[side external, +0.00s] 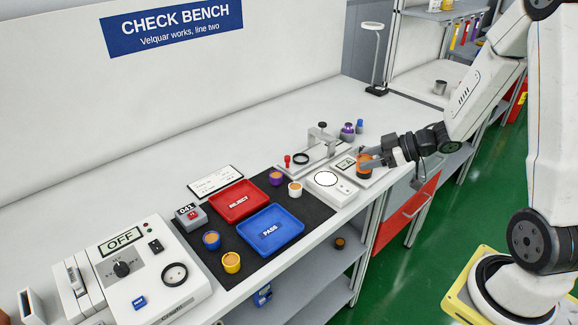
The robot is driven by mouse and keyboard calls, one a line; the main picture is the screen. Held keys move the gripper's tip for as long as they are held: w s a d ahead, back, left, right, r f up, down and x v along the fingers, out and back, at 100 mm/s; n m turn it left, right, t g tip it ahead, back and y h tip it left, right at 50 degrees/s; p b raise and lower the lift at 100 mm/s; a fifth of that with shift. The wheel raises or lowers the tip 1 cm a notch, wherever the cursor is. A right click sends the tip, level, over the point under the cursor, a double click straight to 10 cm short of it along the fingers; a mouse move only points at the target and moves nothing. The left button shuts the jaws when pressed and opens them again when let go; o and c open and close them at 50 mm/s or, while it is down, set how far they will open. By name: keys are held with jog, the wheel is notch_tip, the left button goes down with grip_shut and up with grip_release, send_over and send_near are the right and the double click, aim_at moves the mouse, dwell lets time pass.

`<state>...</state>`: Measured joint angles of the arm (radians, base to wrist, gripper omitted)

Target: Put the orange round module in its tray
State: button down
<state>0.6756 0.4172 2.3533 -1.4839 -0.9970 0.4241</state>
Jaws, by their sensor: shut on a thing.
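The orange round module (364,172) is between the fingers of my gripper (368,163), at the right end of the bench. My gripper is shut on it and covers part of it. It is over or at a small device with a display; I cannot tell whether it touches that device. The red REJECT tray (239,187) and the blue PASS tray (294,219) lie side by side on the black mat, left of my gripper. Both look empty.
On the mat are purple (275,178), white (295,189), blue (211,240) and yellow (231,262) modules. A white device with a round pad (326,180) stands between my gripper and the trays. A clamp fixture (321,139) is behind. A control box (148,270) reading OFF stands front left.

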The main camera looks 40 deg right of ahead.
jog(key=shift+w, duration=0.1)
dwell(0.4)
jog(key=w+a+m+t+h, duration=0.2)
jog(key=w+a+m+h, duration=0.4)
jog(key=w+a, duration=0.4)
jog(key=shift+w+a+f+m+h, duration=0.2)
jog(key=shift+a+f+m+h, duration=0.05)
jog(key=shift+f+m+h, duration=0.15)
dwell(0.5)
jog(key=shift+f, duration=0.1)
notch_tip(320, 180, down, 7)
jog(key=w+d+n+y, duration=0.1)
jog(key=n+y, duration=0.1)
jog(key=shift+d+r, duration=0.2)
jog(key=shift+d, duration=0.15)
